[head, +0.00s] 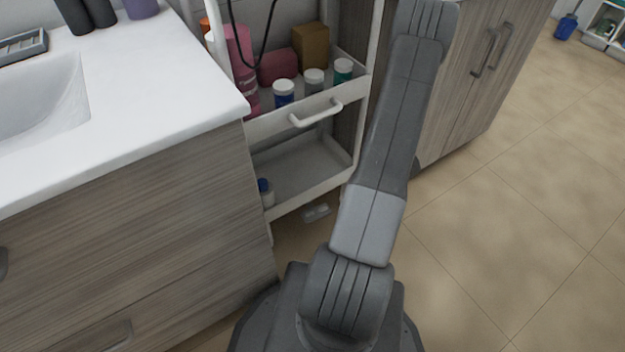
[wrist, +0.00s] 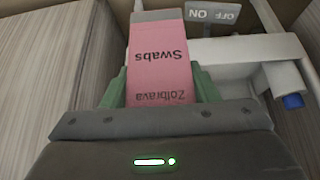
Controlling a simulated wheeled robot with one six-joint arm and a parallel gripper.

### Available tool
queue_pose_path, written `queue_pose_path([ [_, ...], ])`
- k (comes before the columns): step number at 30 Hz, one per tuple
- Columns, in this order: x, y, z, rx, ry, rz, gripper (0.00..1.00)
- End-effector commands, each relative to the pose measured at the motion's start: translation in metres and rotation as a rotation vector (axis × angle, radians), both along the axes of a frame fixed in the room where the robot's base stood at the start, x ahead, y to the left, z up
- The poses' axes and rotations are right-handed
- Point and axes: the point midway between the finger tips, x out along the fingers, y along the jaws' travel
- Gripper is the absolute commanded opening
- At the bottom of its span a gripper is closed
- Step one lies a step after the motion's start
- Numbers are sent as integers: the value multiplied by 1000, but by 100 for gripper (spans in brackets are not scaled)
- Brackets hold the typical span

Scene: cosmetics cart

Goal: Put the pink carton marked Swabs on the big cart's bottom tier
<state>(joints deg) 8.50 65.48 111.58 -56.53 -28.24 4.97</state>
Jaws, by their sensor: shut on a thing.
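The pink carton marked Swabs (wrist: 160,62) is between the green fingers of my gripper (wrist: 160,90) in the wrist view. My gripper is shut on it, and its printing reads upside down there. The big cart's bottom tier (head: 305,168) shows in the head view below a tier with a white handle. Its visible floor is mostly bare, with a small blue-capped bottle (head: 265,192) at the left front. My gripper and the carton are out of the head view, beyond its top edge.
The cart's upper tier holds a tall pink bottle (head: 240,62), a brown box (head: 311,46), a red box (head: 279,67) and several capped jars. A sink counter (head: 150,120) stands close at the left, a wooden cabinet (head: 465,90) at the right.

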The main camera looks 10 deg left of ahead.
Motion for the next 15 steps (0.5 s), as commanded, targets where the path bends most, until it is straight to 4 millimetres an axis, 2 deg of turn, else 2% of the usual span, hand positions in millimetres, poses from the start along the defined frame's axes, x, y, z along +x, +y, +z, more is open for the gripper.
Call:
queue_pose_path([
  [5, 4, 8, -9, -1, -2, 30, 20],
  [15, 65, 69, -9, 0, -5, 30, 20],
])
